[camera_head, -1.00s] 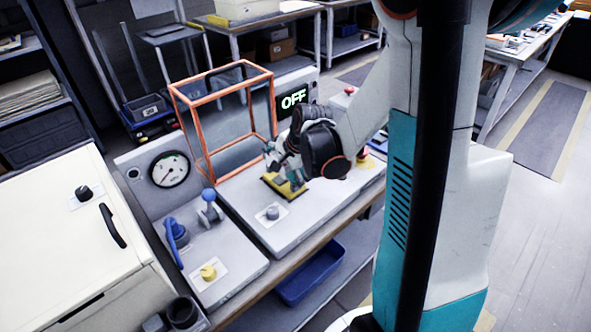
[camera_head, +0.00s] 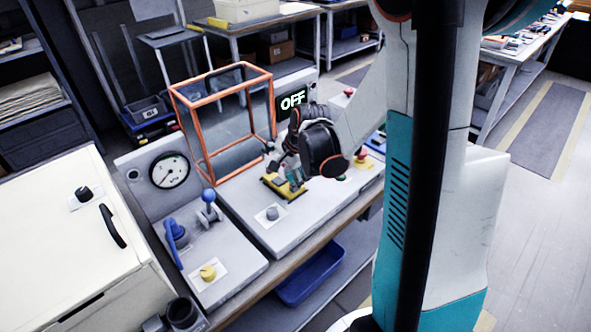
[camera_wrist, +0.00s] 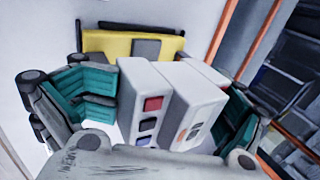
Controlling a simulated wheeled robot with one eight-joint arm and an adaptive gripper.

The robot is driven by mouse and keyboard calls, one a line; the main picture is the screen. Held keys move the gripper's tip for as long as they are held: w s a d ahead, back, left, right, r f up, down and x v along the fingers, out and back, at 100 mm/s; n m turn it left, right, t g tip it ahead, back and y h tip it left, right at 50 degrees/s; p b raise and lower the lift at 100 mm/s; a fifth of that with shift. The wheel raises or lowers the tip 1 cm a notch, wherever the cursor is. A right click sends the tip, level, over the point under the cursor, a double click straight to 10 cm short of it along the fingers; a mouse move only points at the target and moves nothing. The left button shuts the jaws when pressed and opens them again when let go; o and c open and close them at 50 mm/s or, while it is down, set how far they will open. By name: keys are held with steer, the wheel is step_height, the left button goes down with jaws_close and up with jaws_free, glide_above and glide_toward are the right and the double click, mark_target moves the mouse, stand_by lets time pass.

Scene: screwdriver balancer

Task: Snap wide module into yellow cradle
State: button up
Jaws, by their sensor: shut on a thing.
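The yellow cradle (camera_head: 278,188) is on the grey bench panel in the head view, just below my gripper (camera_head: 293,174). In the wrist view the cradle (camera_wrist: 105,44) lies at the top, beyond the module, with a grey block on it. My gripper (camera_wrist: 172,110) is shut on the white module (camera_wrist: 160,88), its teal finger pads on either side. The module looks like two white blocks side by side, one with red and dark squares, the other with orange marks. In the wrist view it stands in front of the cradle; I cannot tell whether they touch. In the head view my gripper mostly hides it.
An orange-framed clear box (camera_head: 210,182) stands behind the cradle on the left. An OFF display (camera_head: 293,98) is behind. A grey knob (camera_head: 272,213) is in front. A red button (camera_head: 361,156) is right. Blue levers (camera_head: 175,232) and a gauge (camera_head: 169,172) stand left.

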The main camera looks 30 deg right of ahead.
steer(key=shift+w+d+f+b, duration=0.1)
steer(key=shift+w+f+b, duration=0.15)
steer(key=shift+f+b, duration=0.15)
stand_by(1.4)
steer(key=shift+w+r, duration=0.35)
steer(key=shift+r, duration=0.05)
stand_by(1.4)
steer(key=shift+w, duration=0.1)
stand_by(0.4)
steer(key=shift+s+f+b, duration=0.35)
steer(key=shift+s+b, duration=0.05)
steer(key=shift+s, duration=0.05)
stand_by(0.9)
steer(key=o, duration=1.7)
steer(key=shift+c, duration=0.2)
steer(key=shift+s, duration=0.1)
steer(key=shift+r, duration=0.1)
